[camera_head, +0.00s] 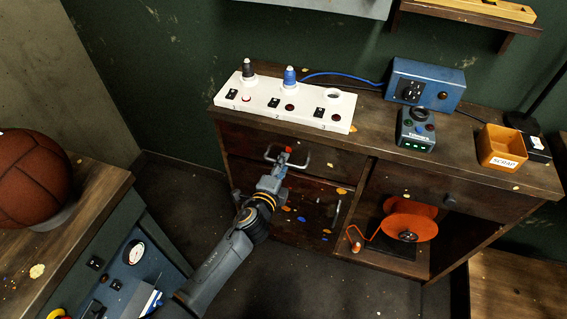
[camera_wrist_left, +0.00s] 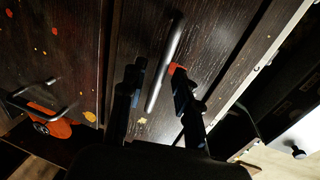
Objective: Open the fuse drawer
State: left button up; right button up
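The dark wooden cabinet has a drawer (camera_head: 243,142) at its upper left, under the white panel; it looks shut. No label shows that this is the fuse drawer. My left gripper (camera_head: 287,156) is in front of this drawer with its fingers spread. In the left wrist view, a slim metal bar handle (camera_wrist_left: 165,60) lies between the two dark fingers (camera_wrist_left: 157,72), with a gap visible on at least one side. I cannot tell whether a finger touches it. A red patch shows beside the right fingertip. My right gripper is not in view.
The white panel (camera_head: 290,108) with numbered switches and plugs stands on the cabinet top. A blue socket box (camera_head: 427,84), a small device (camera_head: 416,130) and an orange scrap bin (camera_head: 500,148) stand further right. An orange reel (camera_head: 410,220) sits in the open bay. A bench with a basketball (camera_head: 32,178) stands left.

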pick_arm(q)
jog(key=shift+x, duration=0.8)
jog(key=shift+w, duration=0.1)
jog(key=shift+c, duration=0.4)
grip_shut()
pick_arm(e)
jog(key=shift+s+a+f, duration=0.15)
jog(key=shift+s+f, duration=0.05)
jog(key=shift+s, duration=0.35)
